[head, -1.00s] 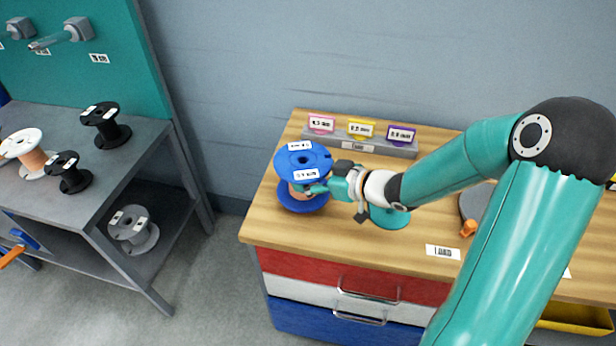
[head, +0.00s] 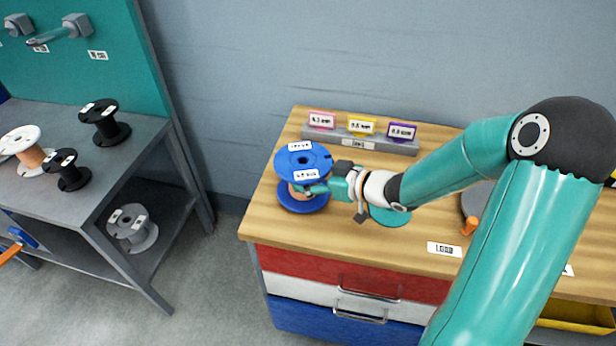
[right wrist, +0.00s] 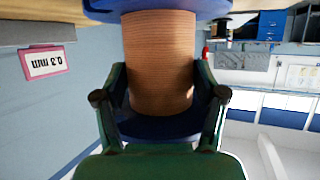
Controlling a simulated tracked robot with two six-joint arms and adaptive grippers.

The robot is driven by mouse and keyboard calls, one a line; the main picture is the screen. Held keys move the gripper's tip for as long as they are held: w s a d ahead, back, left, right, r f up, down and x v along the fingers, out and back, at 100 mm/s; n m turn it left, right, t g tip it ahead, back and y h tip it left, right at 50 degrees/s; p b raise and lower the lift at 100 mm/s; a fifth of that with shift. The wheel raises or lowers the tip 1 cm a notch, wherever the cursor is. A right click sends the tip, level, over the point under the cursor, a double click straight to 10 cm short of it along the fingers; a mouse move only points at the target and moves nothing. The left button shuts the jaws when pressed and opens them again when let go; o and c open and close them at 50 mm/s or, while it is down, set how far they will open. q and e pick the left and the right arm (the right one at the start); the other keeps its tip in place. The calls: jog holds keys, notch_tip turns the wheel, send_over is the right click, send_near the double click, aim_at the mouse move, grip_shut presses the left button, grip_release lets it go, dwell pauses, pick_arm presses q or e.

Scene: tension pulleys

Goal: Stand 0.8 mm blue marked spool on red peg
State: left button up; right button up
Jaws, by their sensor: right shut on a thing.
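A blue-flanged spool with copper-coloured winding (head: 303,160) stands upright at the left end of the wooden bench. White labels lie on its top flange, but their print is too small to read surely. My right gripper (head: 322,188) is shut on its winding from the right. The right wrist view shows the winding (right wrist: 160,62) between the two fingers (right wrist: 160,98), with a blue flange above and below. I cannot tell whether the lower flange touches the bench. I cannot make out a red peg. My left gripper is not in view.
A grey holder (head: 350,140) with pink, yellow and purple tags stands behind the spool. A teal disc (head: 390,216) lies under my right wrist. An orange post (head: 470,226) stands further right. The grey shelf (head: 130,165) at left carries several other spools; pegs stick out above.

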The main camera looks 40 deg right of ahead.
jog(key=shift+f, duration=0.3)
dwell(0.5)
jog(key=o, duration=1.8)
jog(key=shift+o, duration=0.2)
jog(key=shift+s+f, duration=0.1)
jog(key=v, duration=1.2)
